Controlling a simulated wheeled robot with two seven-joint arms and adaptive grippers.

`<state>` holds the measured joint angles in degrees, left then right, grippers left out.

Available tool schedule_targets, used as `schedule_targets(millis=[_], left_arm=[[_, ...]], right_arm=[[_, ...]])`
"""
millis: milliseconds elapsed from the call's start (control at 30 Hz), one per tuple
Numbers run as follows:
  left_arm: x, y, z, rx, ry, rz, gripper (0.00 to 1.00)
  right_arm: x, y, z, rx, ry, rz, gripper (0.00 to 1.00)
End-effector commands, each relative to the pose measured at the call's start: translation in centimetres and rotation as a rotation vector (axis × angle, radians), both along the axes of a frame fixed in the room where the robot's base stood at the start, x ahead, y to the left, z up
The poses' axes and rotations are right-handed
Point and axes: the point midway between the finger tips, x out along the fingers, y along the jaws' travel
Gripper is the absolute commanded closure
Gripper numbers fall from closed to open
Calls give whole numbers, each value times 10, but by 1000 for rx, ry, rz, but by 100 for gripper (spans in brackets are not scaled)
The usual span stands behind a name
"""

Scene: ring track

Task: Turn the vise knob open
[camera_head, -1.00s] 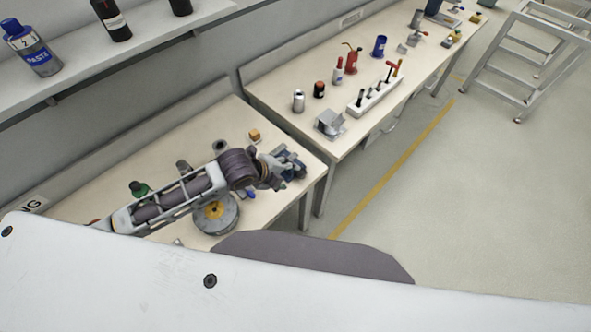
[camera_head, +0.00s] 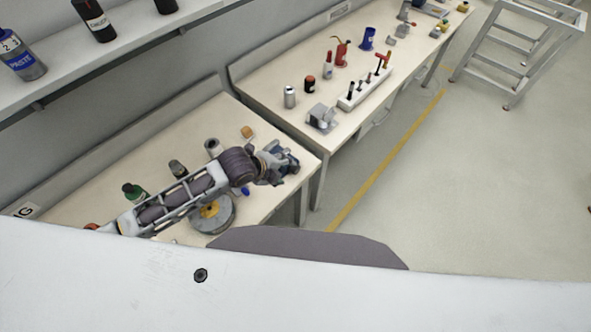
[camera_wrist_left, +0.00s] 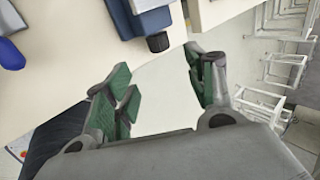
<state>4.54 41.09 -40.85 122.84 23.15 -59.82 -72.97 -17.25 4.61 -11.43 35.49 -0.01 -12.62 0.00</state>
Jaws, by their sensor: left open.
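The blue-grey vise (camera_head: 288,158) sits at the right end of the near bench, partly hidden behind my left gripper (camera_head: 272,168). In the left wrist view the vise (camera_wrist_left: 128,14) is at the top, and its dark round knob (camera_wrist_left: 158,42) sticks out past the bench edge. The knob lies beyond my left fingertips (camera_wrist_left: 162,72), roughly between them and apart from them. The left fingers, with green pads, are spread open and empty. My right gripper is not in view.
The near bench (camera_head: 120,175) also holds a grey disc with a yellow centre (camera_head: 213,217), a green bottle (camera_head: 133,192) and an orange block (camera_head: 247,132). A second bench (camera_head: 270,95) carries several tools. The floor to the right (camera_head: 450,190) is clear.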

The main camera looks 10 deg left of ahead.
Motion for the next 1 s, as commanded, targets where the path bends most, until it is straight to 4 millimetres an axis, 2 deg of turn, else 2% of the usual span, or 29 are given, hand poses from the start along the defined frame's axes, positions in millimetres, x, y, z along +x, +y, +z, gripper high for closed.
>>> schedule_targets(millis=[267, 1000], left_arm=[[13, -10, -21, -1, 1, 2, 45], [45, -33, -72, 0, 0, 1, 45]], right_arm=[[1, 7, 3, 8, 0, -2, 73], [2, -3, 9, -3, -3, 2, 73]])
